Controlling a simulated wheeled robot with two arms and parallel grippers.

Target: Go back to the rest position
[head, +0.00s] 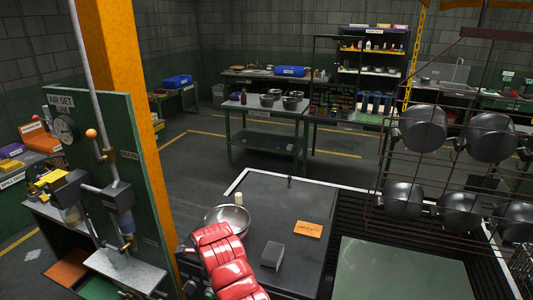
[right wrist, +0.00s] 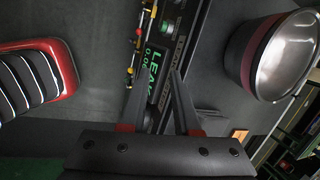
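In the head view several dark metal pots (head: 424,128) hang on a wire rack (head: 376,185) at the right. None is in a gripper that I can see. My right gripper (right wrist: 165,85) shows in the right wrist view. Its two dark fingers stand apart, with no object visible between them. A red, shiny arm segment of mine reaches in at the bottom middle of the head view, beside a metal bowl (head: 228,219). My left gripper cannot be made out in either view.
The dark worktop (head: 265,200) holds the bowl, a grey block (head: 272,256) and an orange card (head: 308,229). An orange column (head: 125,75) and a green gauge panel (head: 100,130) stand at the left. A green table (head: 262,116) with pots stands behind. Open floor lies between.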

